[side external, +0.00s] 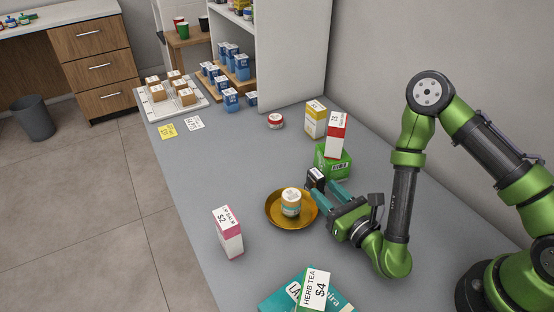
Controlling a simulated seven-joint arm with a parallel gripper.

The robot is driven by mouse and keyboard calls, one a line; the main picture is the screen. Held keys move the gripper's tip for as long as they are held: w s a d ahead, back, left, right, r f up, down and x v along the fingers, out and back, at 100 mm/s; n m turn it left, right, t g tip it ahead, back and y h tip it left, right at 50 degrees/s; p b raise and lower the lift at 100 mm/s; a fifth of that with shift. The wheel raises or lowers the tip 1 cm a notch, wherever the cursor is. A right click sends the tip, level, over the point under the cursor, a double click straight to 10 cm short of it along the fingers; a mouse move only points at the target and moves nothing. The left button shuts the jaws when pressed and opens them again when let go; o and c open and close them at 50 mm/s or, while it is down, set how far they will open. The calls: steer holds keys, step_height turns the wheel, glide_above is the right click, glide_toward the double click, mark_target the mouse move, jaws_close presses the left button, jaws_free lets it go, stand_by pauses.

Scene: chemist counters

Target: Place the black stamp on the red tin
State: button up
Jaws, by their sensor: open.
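A small black block with a pale top, which looks like the black stamp (315,179), stands on the grey counter just behind a gold dish. The block is not between the fingers.
The gold dish (269,222) holds a jar (291,202) left of my gripper. A green box (325,163) carries a red-and-white box (336,136), with a yellow box (315,118) behind. A lip balm box (229,233) stands at front left. Counter around the red tin is clear.

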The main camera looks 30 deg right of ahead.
mark_target(312, 174)
steer(key=shift+w+f, duration=0.1)
steer(key=shift+w, duration=0.4)
steer(key=shift+w+d+r, duration=0.15)
steer(key=shift+w+r, duration=0.2)
steer(key=shift+w, duration=2.7)
